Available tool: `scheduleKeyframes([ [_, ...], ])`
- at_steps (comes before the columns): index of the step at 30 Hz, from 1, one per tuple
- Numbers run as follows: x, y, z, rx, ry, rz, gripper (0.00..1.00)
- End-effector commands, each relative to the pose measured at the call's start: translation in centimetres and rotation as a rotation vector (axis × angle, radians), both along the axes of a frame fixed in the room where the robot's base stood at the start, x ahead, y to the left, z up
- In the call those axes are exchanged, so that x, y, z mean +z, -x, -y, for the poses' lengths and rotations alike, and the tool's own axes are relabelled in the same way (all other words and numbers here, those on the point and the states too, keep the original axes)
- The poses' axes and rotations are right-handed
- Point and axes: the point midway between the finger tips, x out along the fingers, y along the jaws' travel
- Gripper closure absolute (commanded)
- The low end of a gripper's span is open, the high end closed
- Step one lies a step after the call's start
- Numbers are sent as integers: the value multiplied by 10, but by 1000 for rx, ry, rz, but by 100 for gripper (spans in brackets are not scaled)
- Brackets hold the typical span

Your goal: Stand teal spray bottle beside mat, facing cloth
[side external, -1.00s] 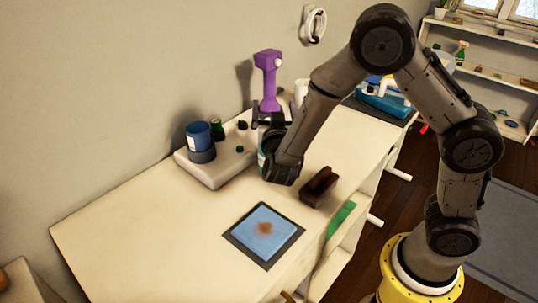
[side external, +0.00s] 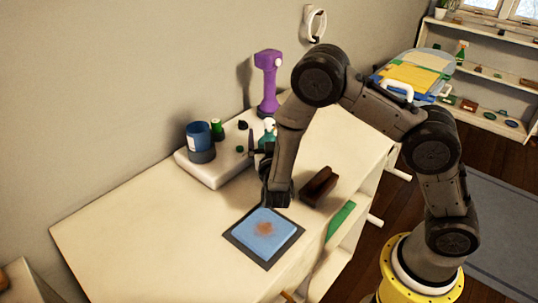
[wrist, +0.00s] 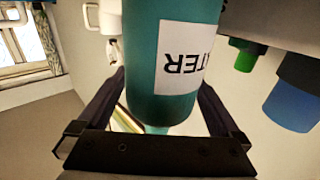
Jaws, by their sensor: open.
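In the side view my gripper (side external: 258,152) points toward the bottle, low over the table. The blue cloth (side external: 264,230) with a brown stain lies on the dark mat (side external: 233,240) near the table's front.
A brown brush-like block (side external: 319,186) lies right of the mat. The white tray (side external: 215,176) holds a blue cup (side external: 199,138) and a small green-capped item (side external: 217,129). A purple tool (side external: 267,80) stands behind. The table's left side is clear.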

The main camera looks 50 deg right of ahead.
Motion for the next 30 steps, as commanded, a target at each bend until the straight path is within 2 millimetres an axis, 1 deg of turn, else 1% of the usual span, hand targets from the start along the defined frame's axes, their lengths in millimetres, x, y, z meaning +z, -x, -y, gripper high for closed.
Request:
scheduleKeyframes([
  [6,0,-1,1,1,0,0,0],
  [7,0,-1,1,1,0,0,2],
  [11,0,-1,1,1,0,-1,25],
  [12,0,-1,1,1,0,-1,32],
  [14,0,-1,1,1,0,-1,43],
  [15,0,-1,1,1,0,-1,50],
  [17,0,-1,1,1,0,-1,61],
  [18,0,-1,1,1,0,-1,68],
  [20,0,-1,1,1,0,-1,79],
  [21,0,-1,1,1,0,-1,86],
  [23,0,-1,1,1,0,-1,97],
  [24,1,-1,0,1,0,1,100],
  [30,1,-1,0,1,0,1,100],
])
